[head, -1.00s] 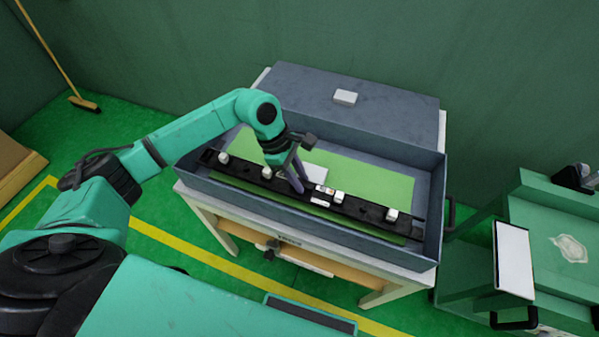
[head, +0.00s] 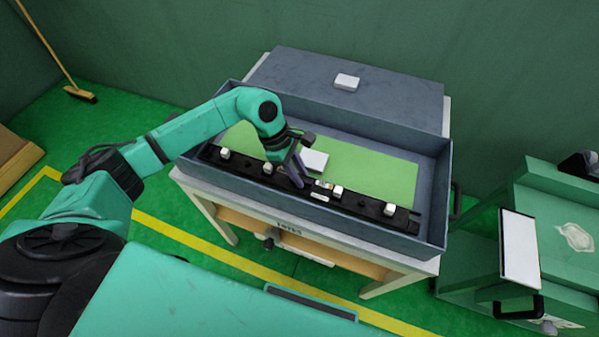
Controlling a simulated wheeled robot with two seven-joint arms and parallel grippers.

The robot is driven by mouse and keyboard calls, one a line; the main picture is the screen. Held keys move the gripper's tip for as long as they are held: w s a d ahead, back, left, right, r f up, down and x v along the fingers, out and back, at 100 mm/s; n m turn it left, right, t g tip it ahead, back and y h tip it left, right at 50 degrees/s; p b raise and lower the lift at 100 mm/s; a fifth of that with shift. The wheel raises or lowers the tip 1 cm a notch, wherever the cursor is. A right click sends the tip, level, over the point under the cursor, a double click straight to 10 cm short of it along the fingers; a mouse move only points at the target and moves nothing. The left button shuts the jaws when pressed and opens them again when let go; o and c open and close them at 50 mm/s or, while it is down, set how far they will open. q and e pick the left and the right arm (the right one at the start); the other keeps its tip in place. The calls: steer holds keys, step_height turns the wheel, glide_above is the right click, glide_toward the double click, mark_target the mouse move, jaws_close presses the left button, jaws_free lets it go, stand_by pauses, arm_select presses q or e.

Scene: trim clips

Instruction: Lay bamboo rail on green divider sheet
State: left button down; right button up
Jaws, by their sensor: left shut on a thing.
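The rail (head: 350,201) is a long dark bar with several white clips on it, and it does not look bamboo-coloured. It lies lengthwise inside a grey-blue open box, close along the front wall. The green divider sheet (head: 375,172) covers the box floor and shows behind the rail. My left gripper (head: 300,179) reaches down at the rail's middle and is shut on it. The fingertips are partly hidden, and I cannot tell whether the rail touches the sheet. My right gripper is not in view.
The box (head: 435,190) stands on a table with a pale frame. A white block (head: 314,161) lies on the sheet just behind my gripper. Another white block (head: 347,82) sits on the grey surface behind the box. A green cart (head: 560,225) stands at the right.

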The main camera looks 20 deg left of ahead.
arm_select(q)
steer(key=shift+f, duration=0.3)
steer(key=c, duration=0.6)
jaws_free()
steer(key=shift+b, duration=0.3)
